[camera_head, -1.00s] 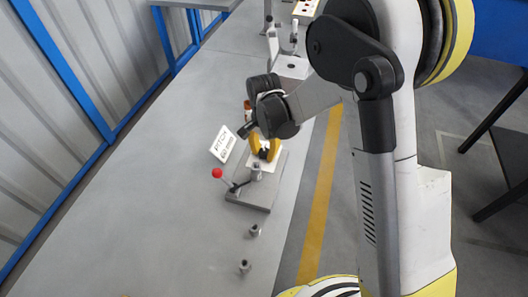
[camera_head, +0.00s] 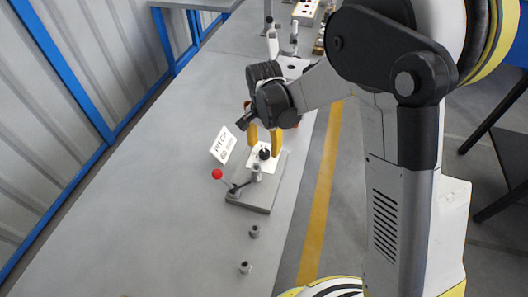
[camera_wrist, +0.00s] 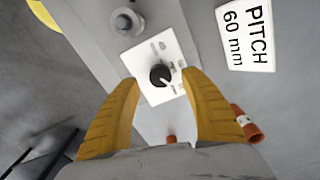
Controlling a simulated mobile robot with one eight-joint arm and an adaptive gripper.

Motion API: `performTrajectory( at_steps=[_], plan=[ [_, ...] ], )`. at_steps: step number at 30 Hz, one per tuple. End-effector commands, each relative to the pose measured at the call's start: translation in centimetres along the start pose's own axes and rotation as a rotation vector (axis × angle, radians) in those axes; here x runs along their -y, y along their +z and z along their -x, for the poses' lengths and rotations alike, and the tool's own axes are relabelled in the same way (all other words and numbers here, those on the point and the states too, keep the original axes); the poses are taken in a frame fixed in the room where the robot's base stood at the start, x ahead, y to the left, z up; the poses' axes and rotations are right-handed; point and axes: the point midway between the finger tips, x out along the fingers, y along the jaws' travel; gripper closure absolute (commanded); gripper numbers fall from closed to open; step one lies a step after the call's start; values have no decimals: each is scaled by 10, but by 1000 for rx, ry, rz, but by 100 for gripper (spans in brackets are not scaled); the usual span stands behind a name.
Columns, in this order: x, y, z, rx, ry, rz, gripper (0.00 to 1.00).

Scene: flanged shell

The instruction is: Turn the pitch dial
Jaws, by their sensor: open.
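The pitch dial is a small black knob (camera_wrist: 161,75) on a white plate with markings (camera_wrist: 170,50); it also shows in the head view (camera_head: 264,154). A pale pointer line shows on the knob. My gripper (camera_head: 264,137) has two yellow fingers, spread apart and empty. In the wrist view the fingertips (camera_wrist: 161,85) stand on either side of the knob, apart from it. A white sign reading "PITCH 60 mm" (camera_wrist: 246,36) stands beside the plate, also in the head view (camera_head: 223,146).
The plate sits on a grey block (camera_head: 262,201) with a metal post (camera_head: 256,173) and a red-ball lever (camera_head: 217,174). Small metal cylinders (camera_head: 254,231) stand nearer on the grey bench. An orange-brown cylinder (camera_wrist: 246,124) lies near the right finger. The bench's left side is clear.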

Motion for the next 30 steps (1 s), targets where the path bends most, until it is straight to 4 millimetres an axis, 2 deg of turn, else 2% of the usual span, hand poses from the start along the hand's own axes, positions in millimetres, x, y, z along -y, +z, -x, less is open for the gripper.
performTrajectory(
  at_steps=[1,6,12,16,30],
  plan=[
    [0,0,13,0,0,0,47],
    [0,0,50,0,0,0,47],
    [0,0,77,0,0,0,47],
    [0,0,83,0,0,0,47],
    [-1,0,84,-1,-1,1,47]
  ],
)
